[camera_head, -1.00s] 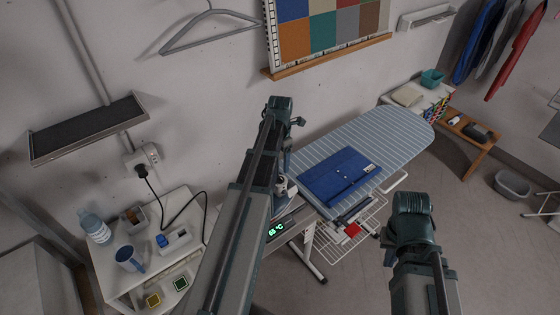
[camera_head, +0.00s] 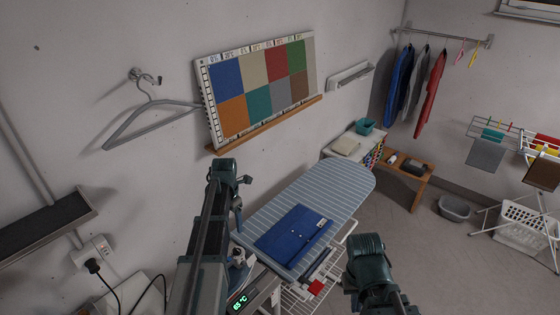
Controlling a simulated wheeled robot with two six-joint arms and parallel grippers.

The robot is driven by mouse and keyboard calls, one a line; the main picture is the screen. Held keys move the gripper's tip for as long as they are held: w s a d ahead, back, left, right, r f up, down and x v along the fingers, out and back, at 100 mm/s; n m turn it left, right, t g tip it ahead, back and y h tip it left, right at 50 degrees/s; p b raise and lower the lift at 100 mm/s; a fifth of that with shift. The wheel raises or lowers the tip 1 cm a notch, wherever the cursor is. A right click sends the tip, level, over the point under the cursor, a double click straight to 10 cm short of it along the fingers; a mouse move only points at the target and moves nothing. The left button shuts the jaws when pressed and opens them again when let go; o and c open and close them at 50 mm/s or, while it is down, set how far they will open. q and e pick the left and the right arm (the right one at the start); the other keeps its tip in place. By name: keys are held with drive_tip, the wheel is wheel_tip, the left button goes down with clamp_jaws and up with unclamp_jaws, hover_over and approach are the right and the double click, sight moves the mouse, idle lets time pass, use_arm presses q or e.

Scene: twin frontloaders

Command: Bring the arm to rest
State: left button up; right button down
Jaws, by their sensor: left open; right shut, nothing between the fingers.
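My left arm rises from the bottom, and its gripper (camera_head: 238,206) hangs beside the left edge of the ironing board (camera_head: 325,190). Its fingers are small and partly hidden by the arm; it looks open and empty. My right arm comes in at the bottom centre-right. Its gripper (camera_head: 350,282) is mostly hidden behind its own wrist, in front of the board, and appears shut with nothing in it. A folded blue garment (camera_head: 290,236) lies flat on the striped board, apart from both grippers.
A small pale object (camera_head: 238,256) is below my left gripper, near a green temperature display (camera_head: 239,303). A wire rack (camera_head: 300,300) holds a red item under the board. A hanger (camera_head: 150,120) and colour chart (camera_head: 265,85) are on the wall. Floor at right is open before a drying rack (camera_head: 510,135).

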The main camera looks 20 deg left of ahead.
use_arm(q)
drive_tip(key=s+d+f+m+b, duration=0.5)
drive_tip(key=d+f+m+b, duration=0.2)
drive_tip(key=d+m, duration=0.3)
drive_tip(key=s+d+f+m+b, duration=0.6)
drive_tip(key=d+m, duration=0.4)
drive_tip(key=m, duration=0.3)
drive_tip(key=s+d+f+m+y+b, duration=0.1)
drive_tip(key=s+d+f+m+b, duration=0.5)
drive_tip(key=d+f+m+b, duration=0.2)
drive_tip(key=d+m, duration=0.2)
drive_tip(key=m, duration=0.2)
drive_tip(key=shift+d+f, duration=0.2)
drive_tip(key=shift+d, duration=0.15)
